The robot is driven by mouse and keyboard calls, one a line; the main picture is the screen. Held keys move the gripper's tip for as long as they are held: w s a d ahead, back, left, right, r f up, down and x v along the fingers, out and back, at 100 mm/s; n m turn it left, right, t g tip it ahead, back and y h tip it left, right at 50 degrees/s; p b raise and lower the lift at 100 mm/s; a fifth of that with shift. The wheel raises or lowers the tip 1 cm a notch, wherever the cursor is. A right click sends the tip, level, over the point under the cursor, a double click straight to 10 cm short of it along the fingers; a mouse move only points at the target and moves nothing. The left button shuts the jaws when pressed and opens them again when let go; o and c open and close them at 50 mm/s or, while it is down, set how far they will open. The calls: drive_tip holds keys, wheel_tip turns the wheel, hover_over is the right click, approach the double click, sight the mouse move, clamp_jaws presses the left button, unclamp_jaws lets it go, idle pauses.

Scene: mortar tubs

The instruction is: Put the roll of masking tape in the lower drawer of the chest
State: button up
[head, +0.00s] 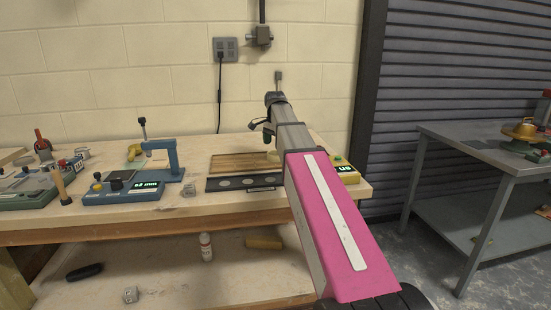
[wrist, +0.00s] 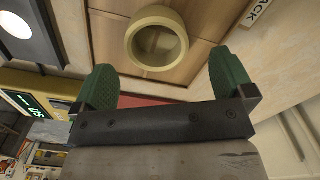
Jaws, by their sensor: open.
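The roll of masking tape (wrist: 156,40) is a thick cream ring in the wrist view, resting on brown wooden boards. In the head view a sliver of a cream round thing (head: 272,156), apparently the tape, shows beside my arm on the bench. My gripper (wrist: 166,72) has two green pads, spread wide and empty. The tape lies ahead of them, roughly between their lines, with no visible contact. I cannot make out a chest or a lower drawer in either view.
A black strip with pale discs (head: 244,183) lies before the wooden board (head: 240,163). A blue-grey device (head: 130,188) stands left, a yellow display box (head: 346,171) right. A bottle (head: 206,247) and yellow cylinder (head: 263,242) are on the lower shelf. A metal table (head: 480,142) stands at right.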

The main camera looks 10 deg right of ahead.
sight(275, 153)
drive_tip(key=f, duration=0.5)
drive_tip(key=shift+s, duration=0.25)
drive_tip(key=shift+r, duration=0.1)
drive_tip(key=c, duration=1)
drive_tip(key=shift+r, duration=0.1)
